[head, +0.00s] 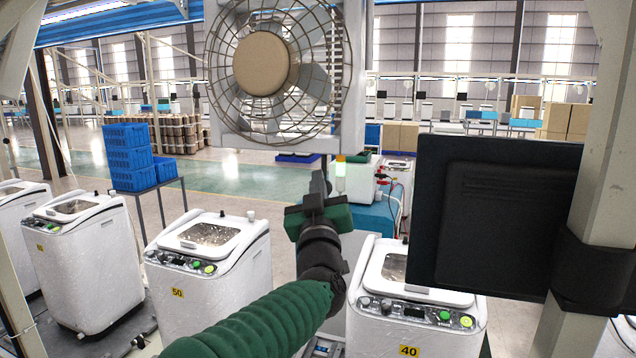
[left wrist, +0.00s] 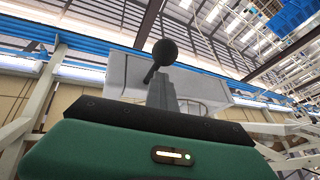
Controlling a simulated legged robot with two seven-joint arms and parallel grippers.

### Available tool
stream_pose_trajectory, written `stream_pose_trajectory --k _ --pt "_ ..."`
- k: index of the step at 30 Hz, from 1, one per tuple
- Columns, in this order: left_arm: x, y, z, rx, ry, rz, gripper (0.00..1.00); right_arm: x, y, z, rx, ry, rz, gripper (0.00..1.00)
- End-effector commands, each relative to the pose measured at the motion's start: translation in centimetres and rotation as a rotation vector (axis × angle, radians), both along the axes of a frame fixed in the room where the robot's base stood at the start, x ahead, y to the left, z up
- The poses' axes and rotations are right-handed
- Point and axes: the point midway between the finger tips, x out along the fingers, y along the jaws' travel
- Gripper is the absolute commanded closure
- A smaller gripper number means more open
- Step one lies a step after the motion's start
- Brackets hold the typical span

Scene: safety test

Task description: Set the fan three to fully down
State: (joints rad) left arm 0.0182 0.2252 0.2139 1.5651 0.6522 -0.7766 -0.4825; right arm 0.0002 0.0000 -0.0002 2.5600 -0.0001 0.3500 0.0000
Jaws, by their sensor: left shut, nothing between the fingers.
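A large fan (head: 265,62) with a beige hub, wire guard and pale square frame hangs at the top of the head view. My left gripper (head: 318,182) is shut and empty, its narrow fingers pointing up just below the fan's lower edge. In the left wrist view, a black ball knob on a short stem (left wrist: 165,52) shows just beyond my closed left fingertips (left wrist: 162,85), in front of the pale underside of a housing (left wrist: 125,75). I cannot tell whether the fingers touch the stem. The right gripper is out of view.
A black monitor back (head: 490,215) on a pale post (head: 600,150) stands close at right. White washing machines, labelled 50 (head: 205,275) and 40 (head: 390,275), stand below. Blue crates (head: 130,155) sit on a stand at left. Open floor lies behind.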

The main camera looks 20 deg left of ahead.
Motion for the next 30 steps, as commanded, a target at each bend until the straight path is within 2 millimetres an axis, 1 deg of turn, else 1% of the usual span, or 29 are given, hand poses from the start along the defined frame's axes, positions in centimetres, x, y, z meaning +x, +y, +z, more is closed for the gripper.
stream_pose_trajectory --k 8,17,20,30 --pt "-0.02 0.36 -0.02 -0.002 0.0 0.001 1.0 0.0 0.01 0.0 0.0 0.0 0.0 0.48" --pt "-0.04 0.03 0.02 0.0 -0.001 0.0 1.0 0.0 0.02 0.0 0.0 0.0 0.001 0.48" --pt "-0.03 -0.08 0.02 0.0 0.0 0.0 0.89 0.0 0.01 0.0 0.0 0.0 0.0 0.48" --pt "-0.03 0.04 0.0 0.0 0.0 0.0 0.45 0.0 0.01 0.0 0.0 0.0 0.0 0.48"
